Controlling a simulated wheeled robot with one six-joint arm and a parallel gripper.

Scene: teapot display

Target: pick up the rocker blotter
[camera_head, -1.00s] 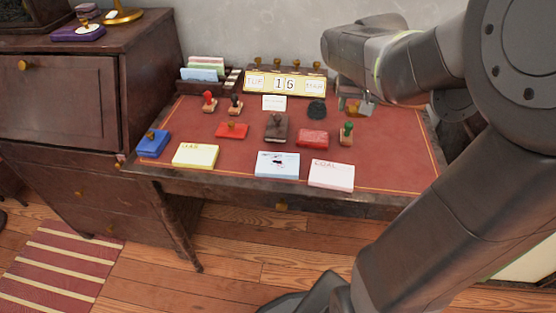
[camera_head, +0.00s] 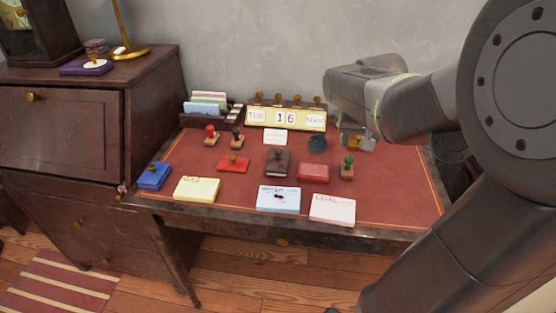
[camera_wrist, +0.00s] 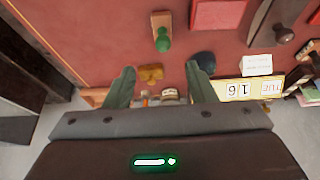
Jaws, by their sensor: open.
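The rocker blotter, which I take to be the dark brown block with a knob on top (camera_head: 278,162), lies on the middle of the red desk top. In the wrist view it (camera_wrist: 272,22) is at the upper right, partly cut off by the frame edge. My gripper (camera_head: 357,142) is over the back right of the desk, to the right of and behind the blotter. In the wrist view my gripper (camera_wrist: 161,84) has its fingers wide apart with nothing held. A small brass-coloured object (camera_wrist: 150,74) shows beyond the gap between them.
A red pad (camera_head: 313,172) and a green-handled stamp (camera_head: 347,167) are right of the blotter. A red pad with a knob (camera_head: 233,164) is left of it. Paper pads (camera_head: 278,199) line the front, and a calendar (camera_head: 286,118) stands behind. A dark round object (camera_head: 317,143) is near my gripper.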

